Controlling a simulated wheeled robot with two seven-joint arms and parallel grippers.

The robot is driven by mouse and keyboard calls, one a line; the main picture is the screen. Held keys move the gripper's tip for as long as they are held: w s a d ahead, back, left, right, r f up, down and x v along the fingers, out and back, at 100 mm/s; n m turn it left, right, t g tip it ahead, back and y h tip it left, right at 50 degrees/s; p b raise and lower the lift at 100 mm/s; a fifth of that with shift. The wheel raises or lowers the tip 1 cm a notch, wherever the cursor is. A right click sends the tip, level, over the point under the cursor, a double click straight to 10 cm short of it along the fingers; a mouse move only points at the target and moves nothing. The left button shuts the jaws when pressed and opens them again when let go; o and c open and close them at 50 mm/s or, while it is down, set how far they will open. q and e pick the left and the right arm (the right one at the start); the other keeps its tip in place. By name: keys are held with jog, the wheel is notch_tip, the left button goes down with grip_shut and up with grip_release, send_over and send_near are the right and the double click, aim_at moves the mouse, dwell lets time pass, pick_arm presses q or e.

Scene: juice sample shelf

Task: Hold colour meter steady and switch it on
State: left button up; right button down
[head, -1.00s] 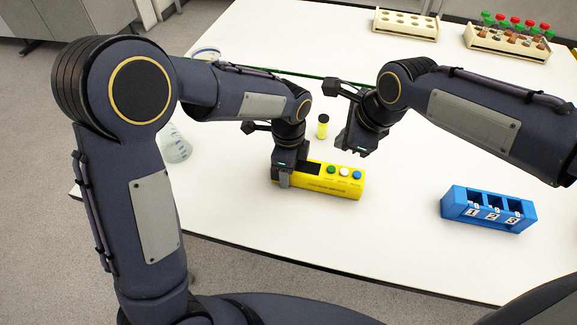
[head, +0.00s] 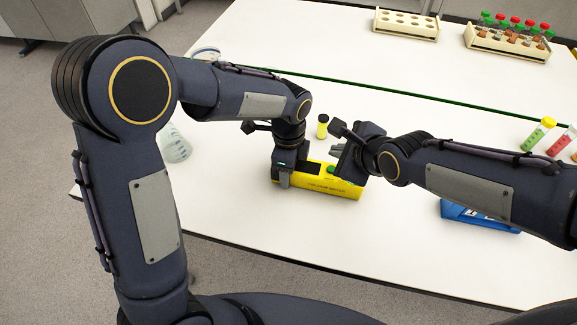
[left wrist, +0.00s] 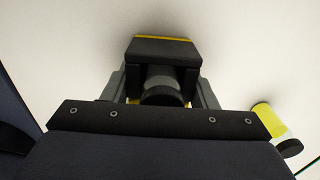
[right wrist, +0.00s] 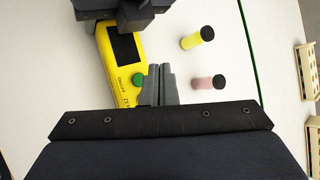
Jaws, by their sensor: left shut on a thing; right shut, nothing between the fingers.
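The yellow colour meter (head: 328,188) lies on the white table, with a dark screen and a green button (right wrist: 138,80); its other buttons are hidden by my right gripper and arm. My left gripper (head: 284,178) is shut on the meter's left end; in the left wrist view a yellow edge of the meter (left wrist: 165,38) shows by the fingers. My right gripper (head: 336,160) is shut and empty, over the meter near the green button. In the right wrist view its fingertips (right wrist: 160,68) appear just beside the green button; I cannot tell whether they touch the meter.
A yellow black-capped vial (head: 322,127) stands behind the meter; a pink vial (right wrist: 208,82) shows in the right wrist view. A blue rack (head: 480,217) is partly behind my right arm. Coloured tubes (head: 540,133) are at right. Two racks (head: 405,25) stand at the back. A beaker (head: 175,145) is at left.

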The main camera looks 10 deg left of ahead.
aim_at(326, 162)
jog(key=shift+f, duration=1.65)
dwell(0.8)
jog(key=shift+f, duration=0.45)
jog(key=shift+r, duration=0.1)
dwell(0.3)
jog(key=shift+r, duration=0.35)
jog(key=shift+r, duration=0.15)
notch_tip(326, 162, up, 6)
jog(key=shift+f, duration=0.1)
dwell(0.5)
